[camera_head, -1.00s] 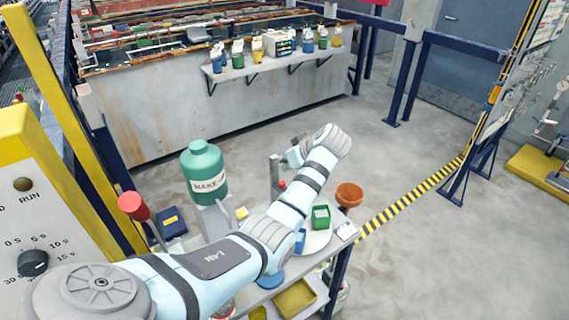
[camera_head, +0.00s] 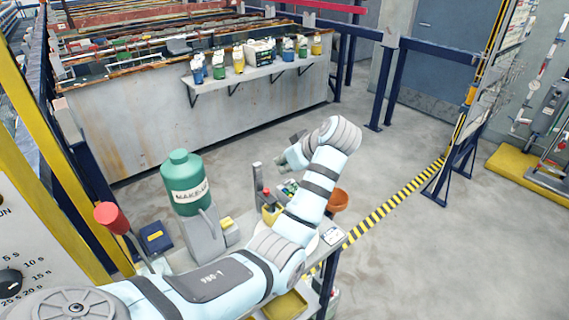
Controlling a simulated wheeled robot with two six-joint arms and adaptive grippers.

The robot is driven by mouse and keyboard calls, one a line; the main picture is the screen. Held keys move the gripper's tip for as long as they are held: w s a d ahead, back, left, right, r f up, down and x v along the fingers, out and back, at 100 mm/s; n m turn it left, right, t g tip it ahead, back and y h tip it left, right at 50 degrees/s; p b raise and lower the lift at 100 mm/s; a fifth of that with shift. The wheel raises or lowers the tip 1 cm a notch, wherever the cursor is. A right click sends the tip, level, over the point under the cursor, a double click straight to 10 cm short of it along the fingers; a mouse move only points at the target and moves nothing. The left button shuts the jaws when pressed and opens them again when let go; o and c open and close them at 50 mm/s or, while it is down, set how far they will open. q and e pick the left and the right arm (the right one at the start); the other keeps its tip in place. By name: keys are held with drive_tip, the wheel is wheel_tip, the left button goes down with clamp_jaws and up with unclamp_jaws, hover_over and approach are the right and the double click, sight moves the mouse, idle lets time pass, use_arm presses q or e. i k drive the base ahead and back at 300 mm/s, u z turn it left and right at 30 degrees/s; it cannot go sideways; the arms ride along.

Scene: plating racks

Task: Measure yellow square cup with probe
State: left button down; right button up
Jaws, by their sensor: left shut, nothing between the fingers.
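A yellow square cup (camera_head: 271,214) shows on the small worktable, just left of my left forearm, and the arm hides part of it. A slim grey upright post (camera_head: 258,178) with a red part beside it stands behind the cup; I cannot tell whether it is the probe. My left gripper (camera_head: 284,158) is at the end of the arm, pointing left above and behind the cup, apart from it. It is shut and empty, small in view. My right gripper is not in view.
A green bottle (camera_head: 187,183) and a yellow block (camera_head: 229,226) are left of the arm. A red-topped lever (camera_head: 107,214) stands further left. A brown bowl (camera_head: 338,200) is right of the arm. Several coloured bottles stand on the back shelf (camera_head: 250,72).

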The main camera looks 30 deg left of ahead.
sight(264, 194)
drive_tip(key=k, duration=1.5)
